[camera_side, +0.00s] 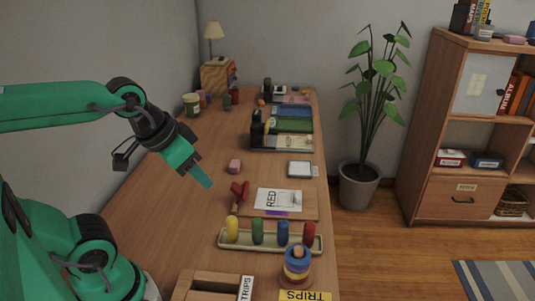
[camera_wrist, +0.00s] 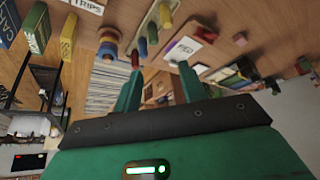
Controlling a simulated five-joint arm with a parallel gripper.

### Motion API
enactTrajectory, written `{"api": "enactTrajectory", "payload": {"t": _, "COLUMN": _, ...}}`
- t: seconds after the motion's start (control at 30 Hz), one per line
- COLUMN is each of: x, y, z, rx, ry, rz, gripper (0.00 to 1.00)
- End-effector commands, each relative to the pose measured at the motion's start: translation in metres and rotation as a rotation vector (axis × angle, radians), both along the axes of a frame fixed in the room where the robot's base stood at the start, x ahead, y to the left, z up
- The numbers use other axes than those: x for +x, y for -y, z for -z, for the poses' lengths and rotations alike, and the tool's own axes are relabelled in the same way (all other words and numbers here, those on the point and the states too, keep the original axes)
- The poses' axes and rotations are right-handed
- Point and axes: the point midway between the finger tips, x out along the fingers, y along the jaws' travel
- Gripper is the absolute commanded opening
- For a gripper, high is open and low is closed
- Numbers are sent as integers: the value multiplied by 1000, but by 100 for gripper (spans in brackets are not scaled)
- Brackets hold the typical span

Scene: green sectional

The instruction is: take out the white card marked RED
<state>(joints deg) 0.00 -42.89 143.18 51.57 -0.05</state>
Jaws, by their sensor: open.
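The white card marked RED (camera_side: 280,200) lies flat on a wooden board (camera_side: 308,211) on the long desk. It also shows in the wrist view (camera_wrist: 184,48), upper middle, beyond my fingers. A purple patch (camera_side: 277,213) shows at the card's near edge, partly covered by it. A red object (camera_side: 239,190) is at the board's left end. My gripper (camera_side: 204,180) is above the desk, to the left of the card and clear of it. In the wrist view my gripper (camera_wrist: 158,83) has its two green fingers apart with nothing between them.
A tray of colored pegs (camera_side: 270,238) and a ring stack (camera_side: 297,264) stand nearer than the board. A pink block (camera_side: 234,166) and a small white-topped pad (camera_side: 300,169) lie beyond it. Books (camera_side: 290,125) are farther back. The desk's left middle is clear.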

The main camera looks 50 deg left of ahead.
Motion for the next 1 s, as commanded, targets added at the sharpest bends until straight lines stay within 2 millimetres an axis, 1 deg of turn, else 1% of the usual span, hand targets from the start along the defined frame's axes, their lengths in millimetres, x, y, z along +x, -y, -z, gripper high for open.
{"api": "enactTrajectory", "payload": {"t": 0.17, "x": 7, "y": 0, "z": -3, "rx": -7, "ry": -12, "rz": -15, "gripper": 42}}
{"api": "enactTrajectory", "payload": {"t": 0.37, "x": 28, "y": -1, "z": -10, "rx": -29, "ry": -47, "rz": -60, "gripper": 42}}
{"api": "enactTrajectory", "payload": {"t": 0.57, "x": 61, "y": -3, "z": -17, "rx": -59, "ry": -97, "rz": -134, "gripper": 42}}
{"api": "enactTrajectory", "payload": {"t": 0.73, "x": 92, "y": -4, "z": -17, "rx": -84, "ry": -141, "rz": -200, "gripper": 42}}
{"api": "enactTrajectory", "payload": {"t": 1.0, "x": 144, "y": -7, "z": -8, "rx": -118, "ry": -209, "rz": -304, "gripper": 42}}
